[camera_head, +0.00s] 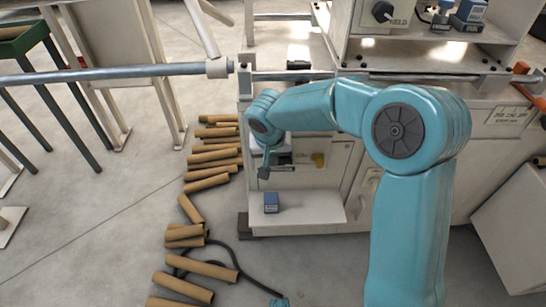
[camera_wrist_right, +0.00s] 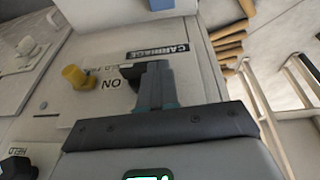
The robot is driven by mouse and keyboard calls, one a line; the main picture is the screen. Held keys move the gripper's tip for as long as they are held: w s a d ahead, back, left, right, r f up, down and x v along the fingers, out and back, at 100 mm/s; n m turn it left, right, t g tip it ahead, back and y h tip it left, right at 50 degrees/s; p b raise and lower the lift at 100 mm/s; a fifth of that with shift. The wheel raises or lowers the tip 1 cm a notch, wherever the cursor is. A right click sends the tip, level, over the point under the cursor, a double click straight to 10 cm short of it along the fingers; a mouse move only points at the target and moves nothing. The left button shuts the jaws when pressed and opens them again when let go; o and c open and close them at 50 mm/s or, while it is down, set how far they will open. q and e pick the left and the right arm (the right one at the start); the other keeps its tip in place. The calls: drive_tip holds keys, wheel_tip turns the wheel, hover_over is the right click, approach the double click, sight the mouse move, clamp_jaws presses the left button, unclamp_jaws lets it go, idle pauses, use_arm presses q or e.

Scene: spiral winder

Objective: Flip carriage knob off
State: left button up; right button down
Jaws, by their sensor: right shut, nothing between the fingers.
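The carriage panel shows in the right wrist view with a "CARRIAGE" label (camera_wrist_right: 157,52) and an "ON" mark (camera_wrist_right: 110,85). A dark knob (camera_wrist_right: 131,72) sits between these labels, partly hidden by my right gripper (camera_wrist_right: 153,72). In the head view, my right gripper (camera_head: 268,170) hangs at the left end of the cabinet front (camera_head: 335,178), close to the panel. Its jaws are shut and hold nothing. I cannot tell whether they touch the knob, and the knob's exact setting is hidden.
A small blue box (camera_head: 271,202) rests on the low shelf (camera_head: 310,210). Cardboard tubes (camera_head: 208,268) and a black cable lie on the floor to the left.

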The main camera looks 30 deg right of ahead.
drive_tip(key=shift+w+a+f+g+h+b, duration=0.15)
drive_tip(key=shift+g+h, duration=0.1)
drive_tip(key=shift+h, duration=0.2)
drive_tip(key=shift+a+f+g+h+b, duration=0.15)
drive_tip(key=shift+g+h, duration=0.1)
drive_tip(key=shift+h, duration=0.2)
drive_tip(key=f+g+h, duration=0.1)
drive_tip(key=h, duration=0.1)
drive_tip(key=f+n+g+h+b, duration=0.1)
drive_tip(key=a+f+g+h+b, duration=0.1)
drive_tip(key=h, duration=0.1)
drive_tip(key=shift+w+f+h, duration=0.3)
drive_tip(key=shift+w+f, duration=0.1)
idle(0.6)
drive_tip(key=shift+r, duration=0.1)
drive_tip(key=shift+r+p, duration=0.45)
drive_tip(key=shift+r, duration=0.25)
